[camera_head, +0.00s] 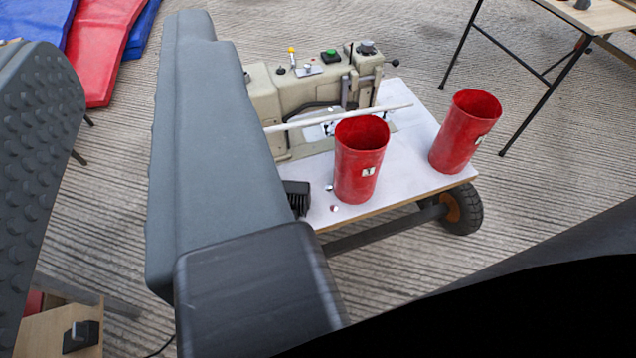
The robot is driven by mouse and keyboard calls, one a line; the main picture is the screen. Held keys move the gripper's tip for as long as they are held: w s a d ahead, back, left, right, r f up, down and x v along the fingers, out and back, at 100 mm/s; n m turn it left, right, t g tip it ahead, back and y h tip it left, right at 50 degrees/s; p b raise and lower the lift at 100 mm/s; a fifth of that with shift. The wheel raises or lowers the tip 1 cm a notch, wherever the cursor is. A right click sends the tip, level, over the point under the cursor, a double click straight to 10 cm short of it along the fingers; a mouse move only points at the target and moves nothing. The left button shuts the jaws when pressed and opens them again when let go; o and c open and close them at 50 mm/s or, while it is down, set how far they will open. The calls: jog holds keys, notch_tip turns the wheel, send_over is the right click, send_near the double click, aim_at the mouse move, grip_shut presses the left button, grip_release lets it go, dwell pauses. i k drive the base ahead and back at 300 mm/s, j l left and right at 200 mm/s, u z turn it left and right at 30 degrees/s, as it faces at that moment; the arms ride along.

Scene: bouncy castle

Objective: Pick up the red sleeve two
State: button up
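Two red open-topped sleeves stand upright on a white-topped cart (408,189). The nearer red sleeve (358,172) is at the middle and has a small white tag with a dark mark I cannot read surely. The other red sleeve (463,132) stands to its right, near the cart's right edge, its tag seen at an angle. I cannot tell for sure which is number two. My gripper (117,46) shows as two large dark grey fingers at the left, the left one studded. They are wide apart and empty, left of both sleeves and touching neither.
A beige sewing-type machine (295,93) stands on the cart behind the nearer sleeve, with a pale rod across its front. The cart has a black wheel (462,209). A wooden table (600,16) is at top right. Red and blue mats (103,45) lie at top left.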

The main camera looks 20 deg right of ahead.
aim_at(472, 113)
jog(key=z, duration=1.3)
jog(key=i+l, duration=0.15)
jog(key=l, duration=0.25)
jog(key=i+l, duration=0.15)
jog(key=l, duration=0.2)
jog(key=i+l+u, duration=0.1)
jog(key=l, duration=0.3)
jog(key=i+l, duration=0.1)
jog(key=i, duration=0.65)
jog(key=j+u, duration=0.05)
